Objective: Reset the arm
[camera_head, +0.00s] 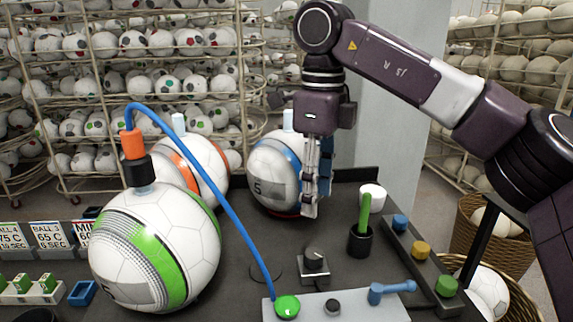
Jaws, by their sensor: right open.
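My right arm comes in from the right and bends over the dark table (235,290). My right gripper (312,205) points down and is open and empty, just in front of the right side of a ball with a blue band and a "5" panel (272,172). I cannot tell whether it touches that ball. A ball with a green band (160,250) stands at the front left, with an orange and black fitting (134,157) on top. A ball with an orange band (197,165) is partly hidden behind it. My left gripper is not in view.
A blue hose (225,200) arcs from the fitting to a grey panel (345,308) with a green button (287,306) and a blue lever (390,289). A black cup with a green stick (361,240) and a rack of coloured knobs (421,250) stand at right. Ball racks (130,90) line the back.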

